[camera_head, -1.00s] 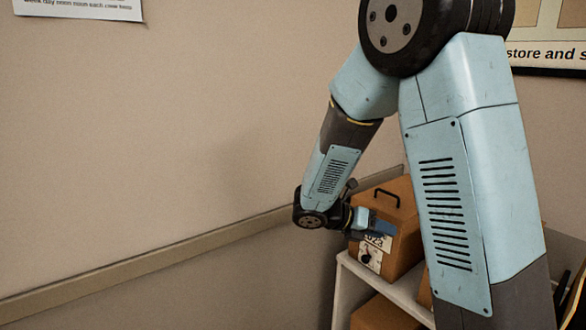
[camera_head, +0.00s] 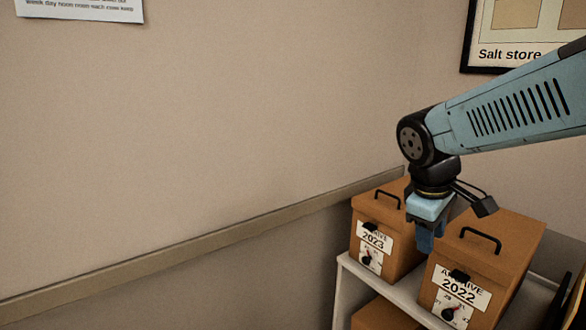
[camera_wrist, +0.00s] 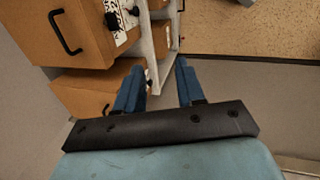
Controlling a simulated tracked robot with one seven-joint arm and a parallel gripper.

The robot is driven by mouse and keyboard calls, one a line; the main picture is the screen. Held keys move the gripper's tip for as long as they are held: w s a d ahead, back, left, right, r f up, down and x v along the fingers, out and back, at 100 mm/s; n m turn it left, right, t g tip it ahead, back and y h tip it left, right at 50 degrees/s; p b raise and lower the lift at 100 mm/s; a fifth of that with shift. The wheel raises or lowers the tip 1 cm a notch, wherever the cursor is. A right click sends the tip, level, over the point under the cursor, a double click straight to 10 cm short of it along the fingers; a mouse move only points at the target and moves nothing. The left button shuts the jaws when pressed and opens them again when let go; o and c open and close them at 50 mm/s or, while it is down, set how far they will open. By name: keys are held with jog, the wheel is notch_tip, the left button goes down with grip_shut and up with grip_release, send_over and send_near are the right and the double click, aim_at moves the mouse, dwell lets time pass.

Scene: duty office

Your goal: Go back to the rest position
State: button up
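My gripper (camera_head: 428,240) hangs pointing down in front of the shelf boxes in the head view, between the 2023 box and the 2022 box in the picture. In the wrist view my gripper (camera_wrist: 158,80) shows two blue fingers spread apart with nothing between them. The gap looks down past the shelf edge toward the floor. My arm comes in from the right and bends down at the wrist.
A white shelf (camera_head: 345,290) holds brown archive boxes marked 2023 (camera_head: 397,262) and 2022 (camera_head: 505,265), each with a handle and a dial. Another box (camera_head: 383,316) sits below. A wall rail (camera_head: 190,248) runs along the left. A framed sign (camera_head: 510,55) hangs at upper right.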

jog(key=s+a+r+m+t+y, duration=0.2)
jog(key=s+r+m, duration=0.3)
jog(key=m, duration=0.3)
jog(key=shift+s+a+t+y, duration=0.2)
jog(key=shift+t+y, duration=0.2)
jog(key=shift+t, duration=0.4)
jog(key=shift+c, duration=0.2)
